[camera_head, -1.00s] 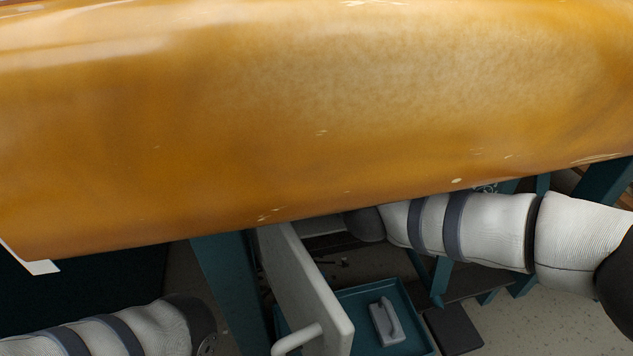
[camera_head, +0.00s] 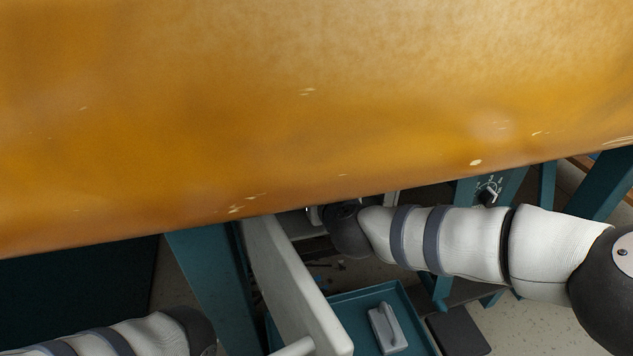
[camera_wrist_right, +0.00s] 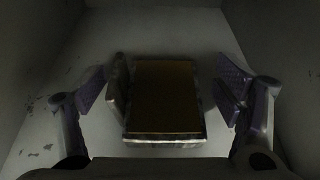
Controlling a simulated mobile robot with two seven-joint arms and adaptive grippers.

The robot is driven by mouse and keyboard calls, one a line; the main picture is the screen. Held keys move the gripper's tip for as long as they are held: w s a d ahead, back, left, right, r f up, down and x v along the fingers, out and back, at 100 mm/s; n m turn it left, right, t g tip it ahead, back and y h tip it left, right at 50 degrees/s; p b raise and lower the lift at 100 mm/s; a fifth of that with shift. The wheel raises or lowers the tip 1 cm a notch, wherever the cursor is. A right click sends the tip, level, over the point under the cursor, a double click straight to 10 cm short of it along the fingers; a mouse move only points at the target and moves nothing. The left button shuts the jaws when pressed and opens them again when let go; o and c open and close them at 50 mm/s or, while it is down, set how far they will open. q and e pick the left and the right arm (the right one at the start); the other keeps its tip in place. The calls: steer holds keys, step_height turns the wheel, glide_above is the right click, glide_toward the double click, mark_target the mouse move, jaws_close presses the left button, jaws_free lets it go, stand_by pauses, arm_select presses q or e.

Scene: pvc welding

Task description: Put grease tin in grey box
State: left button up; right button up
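In the right wrist view, a rectangular tin-like object (camera_wrist_right: 165,95) with a brown top and worn, pale metallic edges sits on a grey floor between grey walls. It looks like the grease tin. My right gripper (camera_wrist_right: 162,90) is open, with one finger on each side of it and gaps visible between fingers and object. In the head view, my right arm reaches left under the orange surface, and its gripper is hidden. My left arm shows only at the bottom left; its gripper is out of view. I cannot tell whether the grey-walled enclosure (camera_wrist_right: 35,100) is the grey box.
A large orange surface (camera_head: 300,110) fills the upper head view and hides what lies beneath. A pale panel with a handle (camera_head: 295,290) stands beside a teal leg (camera_head: 212,285). A teal tray (camera_head: 355,302) holds a grey handled block (camera_head: 388,328). A control dial (camera_head: 488,190) is at right.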

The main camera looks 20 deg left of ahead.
steer(key=shift+r, duration=0.1)
steer(key=p+v, duration=0.5)
steer(key=v, duration=0.7)
steer(key=shift+p, duration=0.3)
